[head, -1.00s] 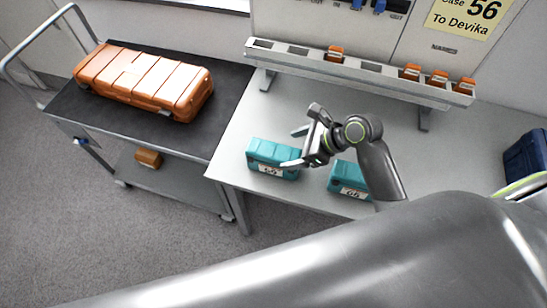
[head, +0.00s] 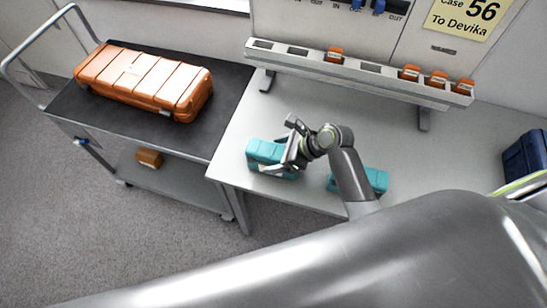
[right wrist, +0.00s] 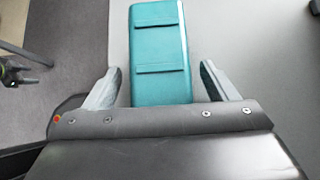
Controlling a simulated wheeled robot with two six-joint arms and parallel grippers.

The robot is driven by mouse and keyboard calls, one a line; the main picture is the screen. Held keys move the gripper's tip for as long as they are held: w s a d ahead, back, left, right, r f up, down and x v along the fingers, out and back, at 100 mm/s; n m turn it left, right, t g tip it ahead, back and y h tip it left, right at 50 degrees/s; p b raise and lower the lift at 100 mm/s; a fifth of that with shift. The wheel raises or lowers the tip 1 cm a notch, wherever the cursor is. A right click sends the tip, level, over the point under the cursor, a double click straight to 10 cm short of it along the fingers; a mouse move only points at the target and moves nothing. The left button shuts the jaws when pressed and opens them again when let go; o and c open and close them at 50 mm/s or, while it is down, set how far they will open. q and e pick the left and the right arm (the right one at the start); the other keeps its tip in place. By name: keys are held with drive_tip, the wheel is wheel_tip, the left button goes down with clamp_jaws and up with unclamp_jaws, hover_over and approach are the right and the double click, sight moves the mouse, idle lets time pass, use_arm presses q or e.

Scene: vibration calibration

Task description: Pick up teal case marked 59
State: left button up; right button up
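A teal case (head: 262,152) stands on the grey table near its left front edge. My right gripper (head: 286,146) is at this case's right end, its fingers open. In the right wrist view the teal case (right wrist: 158,50) lies between the two spread fingers, with a gap showing on each side. A second teal case (head: 376,181) stands to the right, partly behind my right arm. The number labels are hidden or unreadable now, so I cannot tell which case is 59. My left gripper is not in view.
A slotted rack (head: 385,77) with several small orange pieces runs along the back of the table (head: 235,160). A dark blue case (head: 527,158) is at the far right. An orange case (head: 140,78) lies on a cart (head: 62,108) at left. The middle of the table is clear.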

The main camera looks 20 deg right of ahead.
drive_tip(key=c, duration=1.2)
drive_tip(key=shift+r, duration=0.1)
drive_tip(key=shift+c, duration=0.2)
